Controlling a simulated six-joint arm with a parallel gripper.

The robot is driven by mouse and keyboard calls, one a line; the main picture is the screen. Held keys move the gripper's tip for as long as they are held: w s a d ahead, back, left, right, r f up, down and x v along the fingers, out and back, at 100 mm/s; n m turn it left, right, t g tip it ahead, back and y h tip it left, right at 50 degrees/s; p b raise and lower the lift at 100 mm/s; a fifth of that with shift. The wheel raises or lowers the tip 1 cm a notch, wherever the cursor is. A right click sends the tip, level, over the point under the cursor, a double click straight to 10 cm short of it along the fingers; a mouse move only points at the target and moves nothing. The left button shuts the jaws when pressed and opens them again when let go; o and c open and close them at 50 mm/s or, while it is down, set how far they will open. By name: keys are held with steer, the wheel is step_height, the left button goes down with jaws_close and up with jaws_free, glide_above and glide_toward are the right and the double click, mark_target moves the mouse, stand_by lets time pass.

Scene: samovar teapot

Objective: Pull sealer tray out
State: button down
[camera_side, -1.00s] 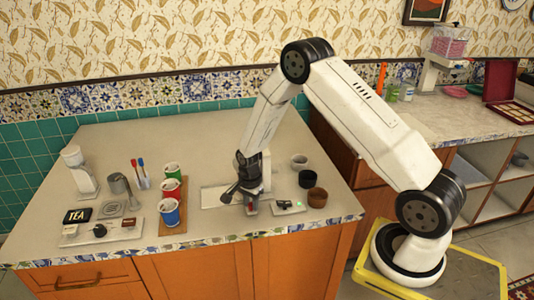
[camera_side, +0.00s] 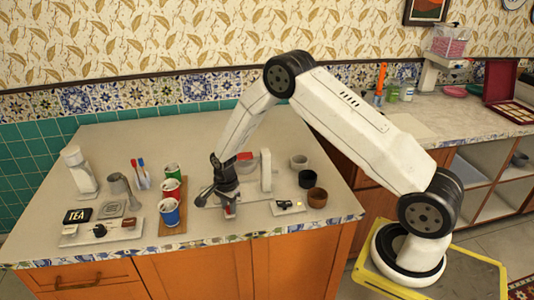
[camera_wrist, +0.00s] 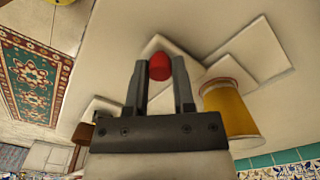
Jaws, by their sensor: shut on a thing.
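The sealer is a pale machine with an upright white arm (camera_side: 265,172) in the side view, standing just right of my gripper. A flat pale base (camera_side: 213,202) spreads at its foot. My gripper (camera_side: 230,211) is low over the counter at the left of this arm. It is shut on a small red knob, which shows between the two fingers in the wrist view (camera_wrist: 160,66). A pale plate (camera_wrist: 158,45) lies beyond and beneath the knob there. My gripper hides much of the tray in the side view, and its outline is hard to tell.
Green, red and blue cups (camera_side: 170,212) stand on a wooden strip left of my gripper. A small panel (camera_side: 287,207) and dark, brown and pale bowls (camera_side: 306,179) lie to the right. A cup (camera_wrist: 232,112) is close right in the wrist view.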

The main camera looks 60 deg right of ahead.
steer(key=shift+w+a, duration=1.2)
steer(key=shift+w, duration=0.1)
steer(key=shift+c, duration=2.2)
jaws_free()
steer(key=shift+r, duration=0.2)
step_height(320, 180, up, 7)
steer(key=shift+r, duration=0.2)
steer(key=shift+s, duration=0.1)
